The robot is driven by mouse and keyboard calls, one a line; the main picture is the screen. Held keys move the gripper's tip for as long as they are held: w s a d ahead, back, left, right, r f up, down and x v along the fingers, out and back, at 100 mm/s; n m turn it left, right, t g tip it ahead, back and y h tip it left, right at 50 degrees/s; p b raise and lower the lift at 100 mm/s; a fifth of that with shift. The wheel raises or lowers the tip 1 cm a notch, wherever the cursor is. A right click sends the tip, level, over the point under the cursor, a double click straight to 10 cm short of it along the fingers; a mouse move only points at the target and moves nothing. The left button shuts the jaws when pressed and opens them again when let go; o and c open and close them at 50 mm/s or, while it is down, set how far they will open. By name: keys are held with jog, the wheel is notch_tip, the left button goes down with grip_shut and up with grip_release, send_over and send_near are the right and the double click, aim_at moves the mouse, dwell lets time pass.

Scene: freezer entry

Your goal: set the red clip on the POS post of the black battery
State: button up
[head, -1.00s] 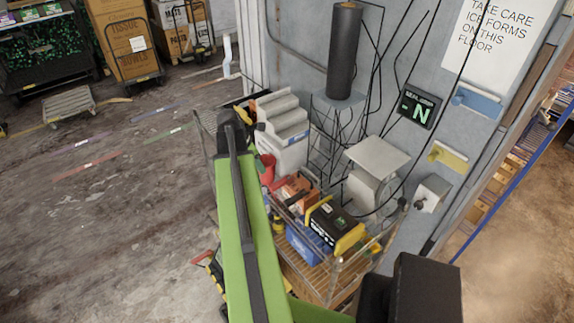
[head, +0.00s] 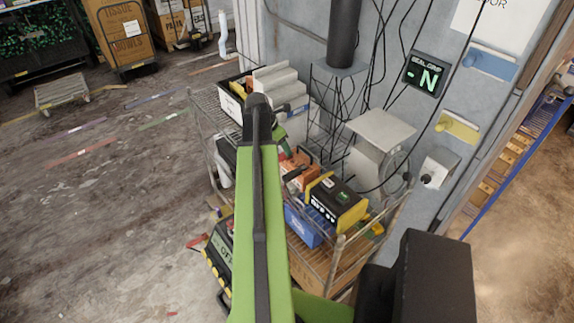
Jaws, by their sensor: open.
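A black box with yellow ends (head: 335,201) sits on the top shelf of the wire cart. It may be the black battery, but no POS mark or post can be made out. A small red patch (head: 284,147) shows just right of my arm, partly hidden; I cannot tell whether it is the red clip. My green arm reaches up the middle of the view, over the cart's left side. My gripper's fingers are not visible past the arm's far end.
The wire cart (head: 340,262) stands against the grey wall. It also holds orange items (head: 298,172), a blue box (head: 304,224) and a white-and-black bin (head: 231,98). A grey scale-like device (head: 380,135) is behind. Open floor lies left.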

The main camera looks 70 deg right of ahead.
jog(key=shift+d+f, duration=0.1)
jog(key=shift+f, duration=0.05)
jog(key=b+x, duration=0.4)
jog(key=x, duration=0.1)
jog(key=shift+w+d+f+b, duration=0.15)
jog(key=shift+w+d+b, duration=0.1)
jog(key=shift+b, duration=0.1)
jog(key=shift+a, duration=0.1)
grip_shut()
